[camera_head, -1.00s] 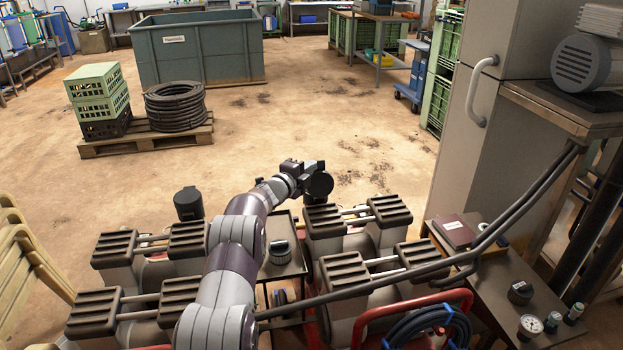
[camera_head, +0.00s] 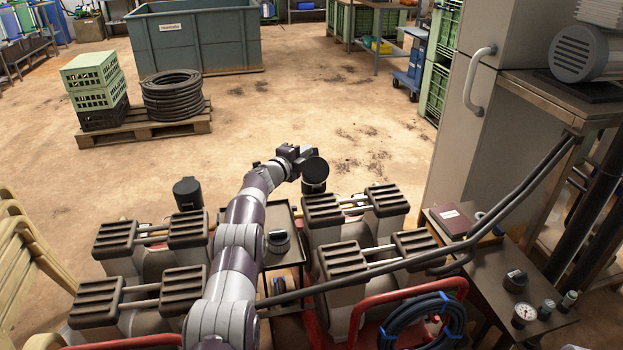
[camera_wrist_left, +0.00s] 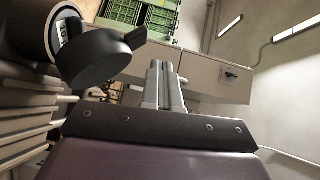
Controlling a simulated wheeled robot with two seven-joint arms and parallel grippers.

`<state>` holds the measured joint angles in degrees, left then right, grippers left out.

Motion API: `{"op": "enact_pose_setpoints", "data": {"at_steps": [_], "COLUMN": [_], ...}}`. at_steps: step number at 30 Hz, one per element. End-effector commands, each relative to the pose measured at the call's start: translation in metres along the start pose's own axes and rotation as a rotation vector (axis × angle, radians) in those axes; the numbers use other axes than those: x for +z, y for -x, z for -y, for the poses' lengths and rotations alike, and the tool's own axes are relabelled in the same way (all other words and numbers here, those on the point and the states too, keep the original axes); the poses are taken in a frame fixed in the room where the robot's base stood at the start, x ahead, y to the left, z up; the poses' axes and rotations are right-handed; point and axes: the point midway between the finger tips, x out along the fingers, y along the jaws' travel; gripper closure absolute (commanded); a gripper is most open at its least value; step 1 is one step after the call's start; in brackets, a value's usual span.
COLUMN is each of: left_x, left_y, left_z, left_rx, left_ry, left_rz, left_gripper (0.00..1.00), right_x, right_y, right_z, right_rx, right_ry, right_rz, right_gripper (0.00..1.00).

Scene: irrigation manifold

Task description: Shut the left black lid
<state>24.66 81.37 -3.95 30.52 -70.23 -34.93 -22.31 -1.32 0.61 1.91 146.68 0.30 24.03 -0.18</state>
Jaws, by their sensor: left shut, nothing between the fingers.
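Two black round lids show at the far side of the manifold in the head view. The left one (camera_head: 187,188) sits on a dark cylinder. The other lid (camera_head: 315,170) stands tilted up on its edge above a dark cylinder, just right of my left gripper (camera_head: 291,155). A black disc-shaped lid with a small tab (camera_wrist_left: 97,62) is large in the left wrist view, swung away from a round-ended cylinder. It is left of my gripper fingers (camera_wrist_left: 165,82), which are closed together and empty, with a visible gap to it. My right gripper is not in view.
Ribbed grey blocks (camera_head: 115,238) joined by pale rods stand around my left arm. A small dark tray table (camera_head: 288,258) lies between them. A black hose (camera_head: 400,262) and red frame rails (camera_head: 390,300) are at front right. Open floor (camera_head: 270,110) lies beyond.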

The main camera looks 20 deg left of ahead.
Motion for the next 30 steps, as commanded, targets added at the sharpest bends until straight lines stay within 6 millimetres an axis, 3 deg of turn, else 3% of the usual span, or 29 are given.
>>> {"op": "enact_pose_setpoints", "data": {"at_steps": [6, 11, 24, 30], "left_x": [0.0, 0.001, 0.001, 0.0], "left_y": [0.003, 0.019, 0.107, 0.126], "left_z": [0.001, 0.001, 0.0, -0.001], "left_rx": [0.001, 0.002, -0.001, 0.001], "left_ry": [0.001, 0.003, 0.0, 0.0], "left_rz": [-0.002, -0.002, 0.002, 0.001], "left_gripper": [1.0, 1.0, 1.0, 1.0], "right_x": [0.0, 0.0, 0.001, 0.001], "right_y": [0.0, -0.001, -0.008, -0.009], "right_z": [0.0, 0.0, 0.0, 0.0], "right_rx": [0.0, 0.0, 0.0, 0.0], "right_ry": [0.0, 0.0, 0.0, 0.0], "right_rz": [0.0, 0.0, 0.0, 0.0], "right_gripper": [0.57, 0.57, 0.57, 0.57]}}
